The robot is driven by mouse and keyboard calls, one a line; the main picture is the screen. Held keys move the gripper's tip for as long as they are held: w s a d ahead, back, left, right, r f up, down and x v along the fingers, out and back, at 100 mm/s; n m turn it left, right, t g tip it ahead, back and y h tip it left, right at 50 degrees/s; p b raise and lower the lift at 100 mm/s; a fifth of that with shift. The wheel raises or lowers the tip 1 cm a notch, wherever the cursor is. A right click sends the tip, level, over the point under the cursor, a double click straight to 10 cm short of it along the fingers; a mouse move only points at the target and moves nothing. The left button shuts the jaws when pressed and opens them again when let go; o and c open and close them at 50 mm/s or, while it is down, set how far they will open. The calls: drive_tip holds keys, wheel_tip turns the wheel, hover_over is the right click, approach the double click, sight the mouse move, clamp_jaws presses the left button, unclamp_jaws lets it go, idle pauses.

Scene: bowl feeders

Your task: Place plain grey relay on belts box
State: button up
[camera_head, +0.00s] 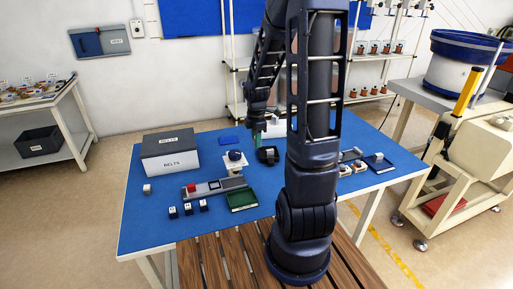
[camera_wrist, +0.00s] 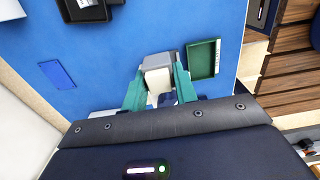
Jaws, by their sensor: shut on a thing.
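My gripper, with teal fingers (camera_wrist: 158,84), is shut on a plain grey block, the relay (camera_wrist: 160,64), in the wrist view. Its far side and lower part are partly hidden.
A white stand with a dark blue piece (camera_head: 235,156) is right of the box. A blue pad (camera_head: 229,140), a black tray (camera_head: 262,157) and a green tray (camera_head: 242,207) lie nearby. Small dark blocks (camera_head: 188,209) and a pale block (camera_head: 147,189) are at front left.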

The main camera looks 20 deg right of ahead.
drive_tip(key=shift+w+r, duration=0.1)
drive_tip(key=shift+r, duration=0.45)
drive_tip(key=w+a+r, duration=0.3)
drive_tip(key=w+a, duration=0.4)
drive_tip(key=w, duration=0.3)
wheel_tip(320, 180, up, 9)
hover_over(168, 140)
wheel_tip(168, 140, down, 19)
drive_tip(key=shift+s+a+r, duration=0.1)
drive_tip(key=shift+s, duration=0.05)
drive_tip(key=shift+f, duration=0.2)
drive_tip(key=o, duration=1)
drive_tip(key=shift+c, duration=0.2)
